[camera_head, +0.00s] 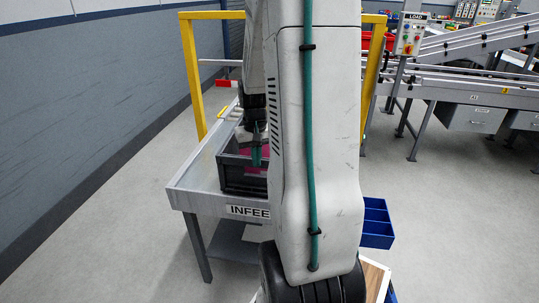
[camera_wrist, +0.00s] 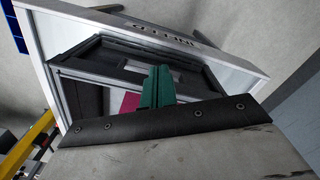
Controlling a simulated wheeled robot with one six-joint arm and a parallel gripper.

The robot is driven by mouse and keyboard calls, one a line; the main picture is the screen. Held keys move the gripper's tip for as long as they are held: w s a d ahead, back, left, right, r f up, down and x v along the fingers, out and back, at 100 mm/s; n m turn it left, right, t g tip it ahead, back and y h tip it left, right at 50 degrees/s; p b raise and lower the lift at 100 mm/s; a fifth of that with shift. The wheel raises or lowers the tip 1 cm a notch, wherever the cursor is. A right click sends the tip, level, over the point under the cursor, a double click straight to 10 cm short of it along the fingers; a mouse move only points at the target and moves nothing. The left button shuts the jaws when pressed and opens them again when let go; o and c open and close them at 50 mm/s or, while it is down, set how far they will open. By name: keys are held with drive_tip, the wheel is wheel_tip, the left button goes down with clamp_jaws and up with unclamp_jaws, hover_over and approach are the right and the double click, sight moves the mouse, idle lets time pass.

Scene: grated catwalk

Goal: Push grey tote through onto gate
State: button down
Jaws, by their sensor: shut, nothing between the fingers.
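The dark grey tote (camera_head: 237,182) sits near the front end of a light infeed table (camera_head: 188,190). Its dark rim (camera_wrist: 88,47) also shows in the wrist view, with something pink (camera_wrist: 128,103) inside. My gripper (camera_head: 256,157) has green fingers, shut and empty, pointing down over or just inside the tote. The fingers (camera_wrist: 157,84) also show in the wrist view, in front of the tote's interior; I cannot tell whether they touch it. A yellow frame (camera_head: 188,70) spans the table beyond the tote. My arm hides the tote's right side.
A grey wall stands at the left. Blue bins (camera_head: 377,222) sit right of the table. Conveyors (camera_head: 470,88) and a control box (camera_head: 409,38) stand at the right. Open floor lies around.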

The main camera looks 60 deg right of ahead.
drive_tip(key=shift+f, duration=2)
drive_tip(key=w+d, duration=0.5)
drive_tip(key=d, duration=0.7)
drive_tip(key=w+d, duration=0.5)
drive_tip(key=d, duration=0.6)
drive_tip(key=shift+d, duration=0.4)
idle(0.5)
drive_tip(key=shift+r, duration=4.05)
